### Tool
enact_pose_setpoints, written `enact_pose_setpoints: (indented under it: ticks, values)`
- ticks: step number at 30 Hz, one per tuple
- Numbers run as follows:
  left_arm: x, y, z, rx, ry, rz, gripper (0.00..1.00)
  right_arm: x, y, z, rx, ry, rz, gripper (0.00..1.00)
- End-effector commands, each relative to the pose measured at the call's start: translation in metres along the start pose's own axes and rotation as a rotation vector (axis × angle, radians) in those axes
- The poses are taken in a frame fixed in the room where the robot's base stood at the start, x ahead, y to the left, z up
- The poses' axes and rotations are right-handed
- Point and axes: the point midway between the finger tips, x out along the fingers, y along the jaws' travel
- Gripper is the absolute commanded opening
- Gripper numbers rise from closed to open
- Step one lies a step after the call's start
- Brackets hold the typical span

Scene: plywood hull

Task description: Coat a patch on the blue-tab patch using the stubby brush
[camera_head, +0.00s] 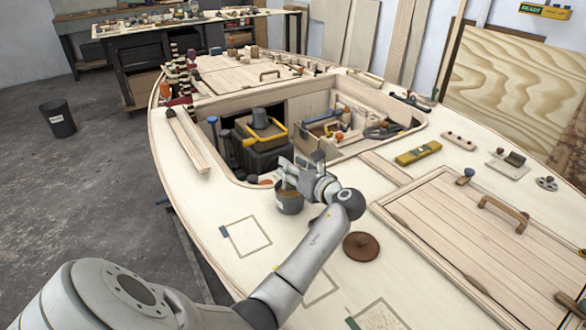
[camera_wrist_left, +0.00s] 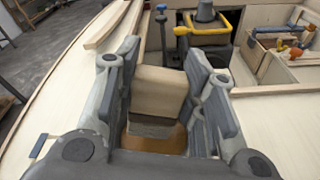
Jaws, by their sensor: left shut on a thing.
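The blue-tab patch (camera_head: 264,226) is a pencilled square on the pale deck with a blue tab (camera_head: 224,232) at its left corner. The tab also shows at the lower left of the left wrist view (camera_wrist_left: 38,146). My left gripper (camera_head: 292,178) is over a small grey pot (camera_head: 289,203), right of and beyond that patch. In the left wrist view its fingers (camera_wrist_left: 165,95) are shut on the stubby brush (camera_wrist_left: 160,92), a pale wooden block with grey bristles (camera_wrist_left: 150,127). The bristles point down into the pot's orange-brown contents (camera_wrist_left: 165,142). How deep they reach is unclear. My right gripper is not in view.
A brown round lid (camera_head: 361,247) lies right of my forearm. Another patch with a green tab (camera_head: 352,323) is at the bottom. An open hatch (camera_head: 300,110) with tools and a yellow-handled box (camera_head: 262,135) lies beyond the pot. Deck around the blue-tab patch is clear.

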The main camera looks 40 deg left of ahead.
Motion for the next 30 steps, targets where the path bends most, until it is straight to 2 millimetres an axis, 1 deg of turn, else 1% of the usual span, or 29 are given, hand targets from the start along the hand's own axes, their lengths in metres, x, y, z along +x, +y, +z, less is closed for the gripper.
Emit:
enact_pose_setpoints:
  ticks: [13,30]
  values:
    - [0.0002,-0.0003,-0.0010,0.001,-0.001,0.000,0.14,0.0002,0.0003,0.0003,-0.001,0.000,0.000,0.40]
    - [0.0015,-0.0024,-0.0075,0.001,-0.001,0.000,0.14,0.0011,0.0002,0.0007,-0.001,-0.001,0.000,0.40]
